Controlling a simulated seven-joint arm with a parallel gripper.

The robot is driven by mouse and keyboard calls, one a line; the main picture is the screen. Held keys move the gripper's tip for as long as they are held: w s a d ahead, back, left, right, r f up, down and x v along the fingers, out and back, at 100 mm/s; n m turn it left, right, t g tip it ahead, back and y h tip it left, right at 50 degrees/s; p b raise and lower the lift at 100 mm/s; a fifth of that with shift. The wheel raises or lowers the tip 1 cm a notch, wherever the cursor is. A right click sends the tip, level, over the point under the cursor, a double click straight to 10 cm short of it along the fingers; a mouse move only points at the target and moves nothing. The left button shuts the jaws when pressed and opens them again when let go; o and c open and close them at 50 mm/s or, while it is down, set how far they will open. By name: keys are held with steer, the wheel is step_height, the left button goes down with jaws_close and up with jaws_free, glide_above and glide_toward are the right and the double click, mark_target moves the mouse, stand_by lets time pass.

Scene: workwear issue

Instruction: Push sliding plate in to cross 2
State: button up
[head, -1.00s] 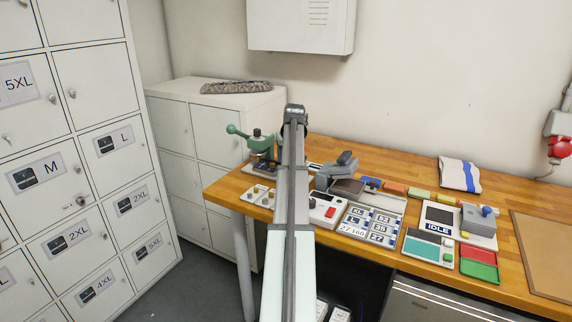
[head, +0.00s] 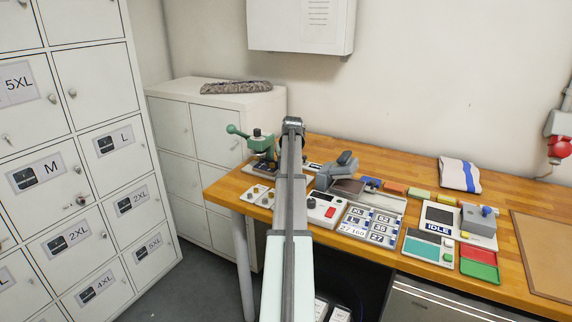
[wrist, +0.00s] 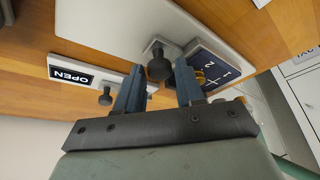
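A dark blue plate (wrist: 212,62) beside the knob carries white marks, including 1, 2 and a cross. My gripper (wrist: 160,82) has its two blue-grey fingers apart, with the knob showing in the gap just beyond the tips. I cannot tell whether they touch it.
A white strip labelled OPEN (wrist: 70,76) with a second dark knob (wrist: 105,97) lies left of the fingers. A green-handled device (head: 260,143) stands at the bench's left end. A grey clamp-like device (head: 336,172), number cards (head: 368,226) and trays (head: 479,262) lie to the right.

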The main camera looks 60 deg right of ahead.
mark_target(275, 164)
jaws_close()
steer(key=shift+w, duration=2.5)
steer(key=shift+o, duration=1.8)
jaws_free()
steer(key=shift+r, duration=0.1)
steer(key=v, duration=1.3)
steer(key=shift+r, duration=0.3)
